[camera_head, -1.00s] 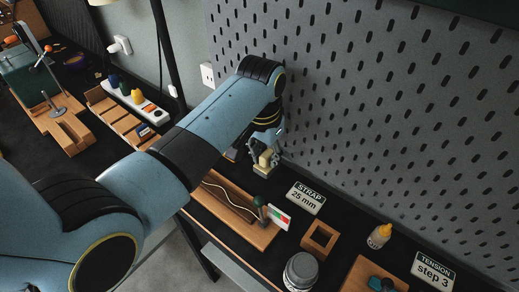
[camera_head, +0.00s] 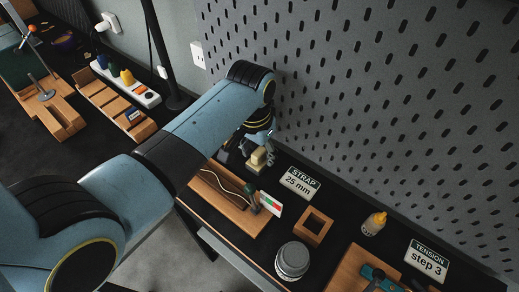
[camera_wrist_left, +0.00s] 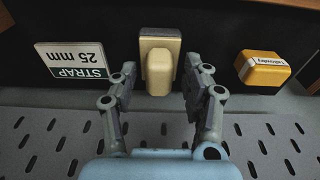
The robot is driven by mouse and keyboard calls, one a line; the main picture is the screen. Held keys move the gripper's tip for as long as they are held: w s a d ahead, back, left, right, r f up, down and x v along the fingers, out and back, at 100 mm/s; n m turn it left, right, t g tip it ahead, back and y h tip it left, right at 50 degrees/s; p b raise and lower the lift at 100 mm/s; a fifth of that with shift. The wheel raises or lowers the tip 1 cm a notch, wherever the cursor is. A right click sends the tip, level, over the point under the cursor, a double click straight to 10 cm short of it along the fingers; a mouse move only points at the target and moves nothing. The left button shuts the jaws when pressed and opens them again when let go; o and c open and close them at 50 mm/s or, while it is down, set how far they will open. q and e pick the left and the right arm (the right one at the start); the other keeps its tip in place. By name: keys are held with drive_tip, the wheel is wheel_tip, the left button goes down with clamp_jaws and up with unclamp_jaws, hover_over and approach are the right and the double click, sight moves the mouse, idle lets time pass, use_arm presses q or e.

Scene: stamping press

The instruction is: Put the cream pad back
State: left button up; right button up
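The cream pad (camera_head: 258,158) is at the back of the bench, close to the pegboard and left of the STRAP sign. In the left wrist view the cream pad (camera_wrist_left: 160,68) has a rounded cream grip on a wider, flat back. My left gripper (camera_head: 264,148) is at the pad. In the left wrist view the fingers of my left gripper (camera_wrist_left: 160,64) stand apart on either side of it, with narrow gaps showing. Whether the pad's underside rests on the bench is hard to see. My right gripper is not in view.
The STRAP 25 mm sign (camera_head: 300,183) stands beside the pad. A wooden tray (camera_head: 224,206), a small square wooden holder (camera_head: 313,227), a grey-lidded jar (camera_head: 292,260) and a yellow-capped bottle (camera_head: 374,223) are nearby. A yellow labelled block (camera_wrist_left: 263,72) lies on the pad's other side. The pegboard (camera_head: 400,120) rises behind.

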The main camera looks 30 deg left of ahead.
sight(256, 153)
use_arm(q)
drive_tip(key=shift+s, duration=0.1)
drive_tip(key=shift+r, duration=0.65)
wheel_tip(256, 153, up, 11)
drive_tip(key=s, duration=0.1)
drive_tip(key=shift+s+b, duration=0.2)
drive_tip(key=shift+b, duration=0.1)
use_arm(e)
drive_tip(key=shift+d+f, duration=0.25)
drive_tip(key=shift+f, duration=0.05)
use_arm(q)
drive_tip(key=shift+a, duration=0.1)
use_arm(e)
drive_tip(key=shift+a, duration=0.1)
